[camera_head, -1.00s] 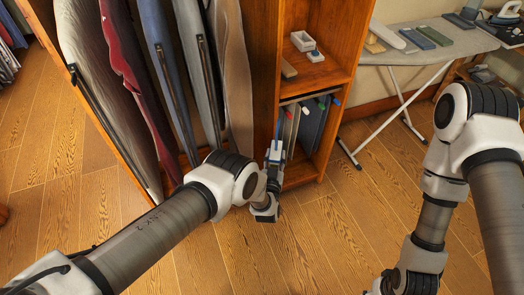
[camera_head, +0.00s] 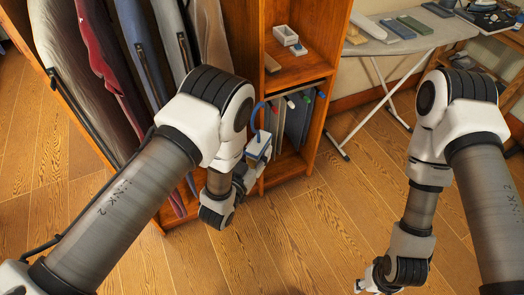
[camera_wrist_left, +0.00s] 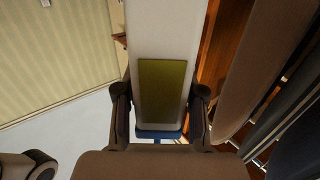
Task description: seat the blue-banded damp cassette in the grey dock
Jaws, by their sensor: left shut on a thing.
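My left gripper (camera_head: 256,158) is shut on a pale cassette (camera_wrist_left: 193,45) in front of the wooden cabinet. The left wrist view shows the cassette's olive panel and a blue band (camera_wrist_left: 158,134) at its near end, between the fingers (camera_wrist_left: 160,105). In the head view the held cassette (camera_head: 259,146) is small and partly hidden by the gripper. A pale grey open box (camera_head: 286,36), which looks like the dock, sits on the cabinet's upper shelf, apart from the gripper. My right gripper (camera_head: 372,284) is low at the bottom edge, its fingers unclear.
A small tan block (camera_head: 271,64) and a small dark-topped block (camera_head: 299,49) share the shelf. Dark panels with coloured ends (camera_head: 298,120) hang below. Garments (camera_head: 105,60) hang left. The ironing board (camera_head: 375,45) carries several slabs and stands right. Floor between my arms is clear.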

